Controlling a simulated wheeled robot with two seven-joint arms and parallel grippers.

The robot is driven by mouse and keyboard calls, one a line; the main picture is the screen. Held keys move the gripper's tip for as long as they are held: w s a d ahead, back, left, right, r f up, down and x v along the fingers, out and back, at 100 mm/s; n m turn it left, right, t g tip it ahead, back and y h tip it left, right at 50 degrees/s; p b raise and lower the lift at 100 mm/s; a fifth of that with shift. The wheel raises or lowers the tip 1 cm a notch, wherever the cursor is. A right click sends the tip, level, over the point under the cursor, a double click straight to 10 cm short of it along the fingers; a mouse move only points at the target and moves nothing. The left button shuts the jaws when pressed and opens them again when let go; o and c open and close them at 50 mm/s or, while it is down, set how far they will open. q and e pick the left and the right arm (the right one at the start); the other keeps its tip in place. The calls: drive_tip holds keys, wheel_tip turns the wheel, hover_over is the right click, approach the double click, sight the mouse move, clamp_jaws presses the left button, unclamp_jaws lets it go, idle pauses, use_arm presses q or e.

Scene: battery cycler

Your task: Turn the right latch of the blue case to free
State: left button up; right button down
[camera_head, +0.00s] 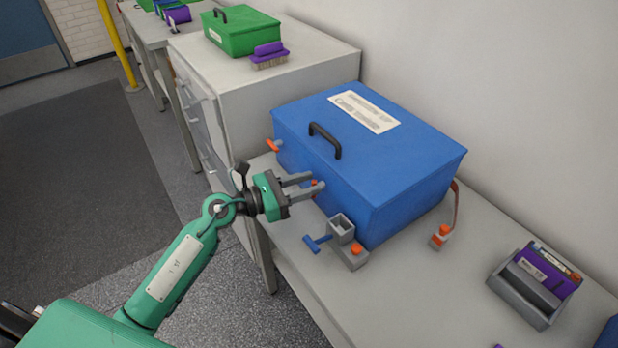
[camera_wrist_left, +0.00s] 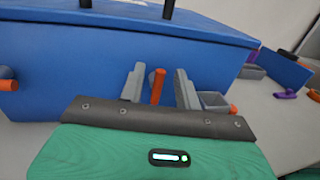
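The blue case (camera_head: 400,175) stands closed on the bench, with a black handle and a white label on its lid. Its left latch (camera_head: 273,146) is a small orange knob on the front face and also shows in the left wrist view (camera_wrist_left: 8,85). The right latch (camera_wrist_left: 157,86) is an orange bar standing nearly upright in the left wrist view. My left gripper (camera_wrist_left: 159,85) is open at the case's front, one finger on each side of the right latch, with visible gaps. In the head view the fingers partly hide this latch. My right gripper is not in view.
A grey fixture with a square socket, blue handle and orange knob (camera_head: 347,240) stands just right of my left gripper. An orange-knobbed clamp (camera_head: 441,235) sits beside the case. A grey holder (camera_head: 525,300) stands at right.

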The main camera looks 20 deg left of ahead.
use_arm(q)
drive_tip(key=shift+c, duration=0.4)
clamp_jaws()
